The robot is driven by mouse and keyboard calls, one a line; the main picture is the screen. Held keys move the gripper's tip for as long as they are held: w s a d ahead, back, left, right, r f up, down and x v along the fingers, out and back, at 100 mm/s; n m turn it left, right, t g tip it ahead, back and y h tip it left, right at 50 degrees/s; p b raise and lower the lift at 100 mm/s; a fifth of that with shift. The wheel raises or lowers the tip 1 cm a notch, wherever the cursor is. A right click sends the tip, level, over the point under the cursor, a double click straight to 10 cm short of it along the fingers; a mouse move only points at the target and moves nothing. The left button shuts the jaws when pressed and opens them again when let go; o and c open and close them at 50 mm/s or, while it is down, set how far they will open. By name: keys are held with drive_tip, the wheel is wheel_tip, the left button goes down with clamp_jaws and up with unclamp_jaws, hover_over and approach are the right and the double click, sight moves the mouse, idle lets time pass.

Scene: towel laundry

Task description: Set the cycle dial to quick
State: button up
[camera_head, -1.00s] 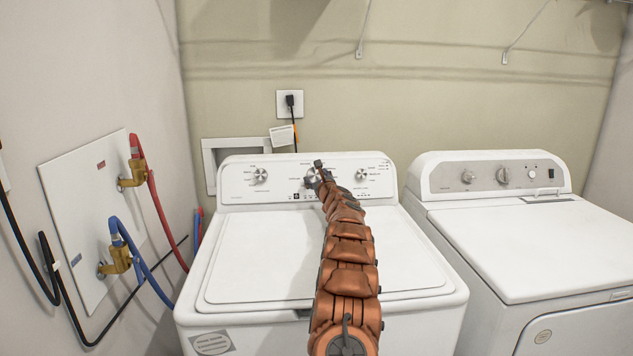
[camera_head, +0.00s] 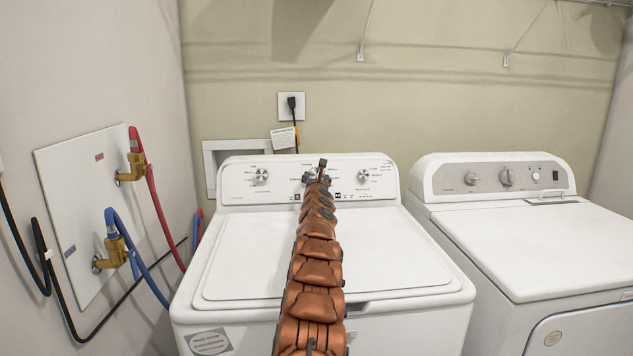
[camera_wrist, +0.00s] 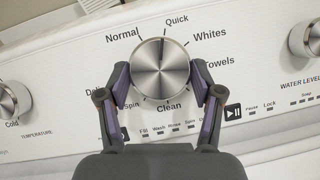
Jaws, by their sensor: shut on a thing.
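The cycle dial (camera_wrist: 160,66) is a round silver knob on the white washer's control panel (camera_wrist: 60,70). Labels around it include Normal, Quick, Whites, Towels, Clean and Spin. A dark mark on its upper face points up, close to the tick by Quick (camera_wrist: 177,20); I cannot tell if they line up exactly. My gripper (camera_wrist: 159,78) is shut on the dial, one finger on its left side and one on its right. In the head view my gripper (camera_head: 316,172) is at the middle of the panel and my arm hides most of the dial.
A temperature knob (camera_wrist: 12,100) is left of the dial and a water level knob (camera_wrist: 308,40) is right. Small buttons with a play/pause mark (camera_wrist: 233,111) lie below. A dryer (camera_head: 520,240) stands to the right. Hoses and valves (camera_head: 125,250) are at the left wall.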

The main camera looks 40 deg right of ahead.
drive_tip(key=shift+a+m, duration=0.1)
drive_tip(key=shift+m, duration=0.2)
drive_tip(key=shift+w, duration=0.1)
drive_tip(key=o, duration=1.1)
drive_tip(key=shift+o, duration=0.2)
drive_tip(key=shift+a+r, duration=0.1)
